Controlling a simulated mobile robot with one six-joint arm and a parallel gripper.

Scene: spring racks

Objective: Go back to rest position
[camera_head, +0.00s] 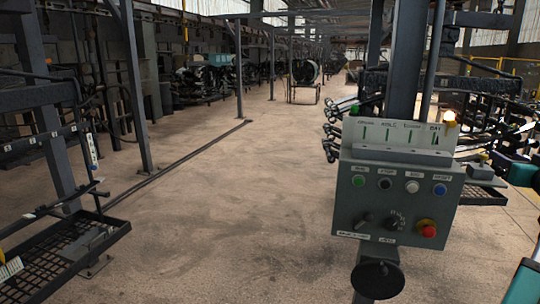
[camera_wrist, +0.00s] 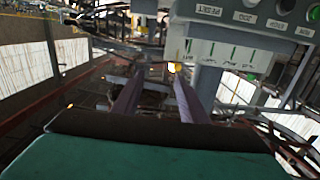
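My gripper (camera_wrist: 157,82) shows in the wrist view as two purple-grey fingers set apart, with nothing held between them. Its dark base and a teal part of my arm fill the bottom of that view. A grey control box (camera_head: 398,224) with coloured buttons and a red emergency knob stands at right. It shows upside down at the top of the wrist view (camera_wrist: 236,48), beyond the fingers.
A dark rack with a mesh tray (camera_head: 70,262) stands at the left. Another rack with black parts (camera_head: 488,120) is behind the box at right. A dark post (camera_head: 405,60) rises behind the box. The concrete floor (camera_head: 205,215) between is clear, crossed by a floor rail (camera_head: 175,176).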

